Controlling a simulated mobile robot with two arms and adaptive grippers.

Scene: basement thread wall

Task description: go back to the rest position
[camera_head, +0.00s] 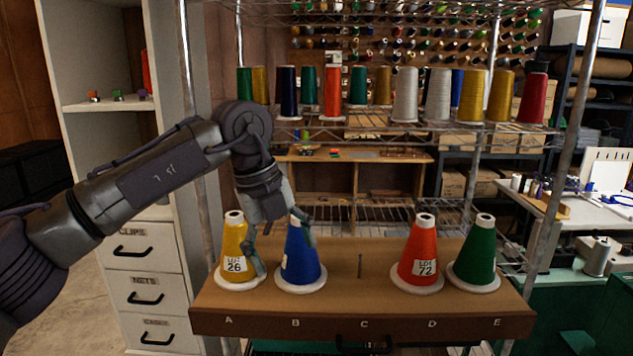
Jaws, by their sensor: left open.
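My left arm comes in from the left and reaches down to the brown board (380,310). My left gripper (283,250) is open at the blue cone of thread (303,265) at B. One finger is between the blue cone and the yellow cone (236,248), and the other is by the blue cone's upper right side. I cannot tell whether the fingers touch the blue cone. The yellow cone, labelled 26, stands upright at A. My right gripper is not in view.
A red cone (419,252) labelled 72 stands at D and a green cone (476,255) at E. Wire shelves with several thread cones rise behind. A white drawer cabinet (146,275) is at left, a sewing table at right.

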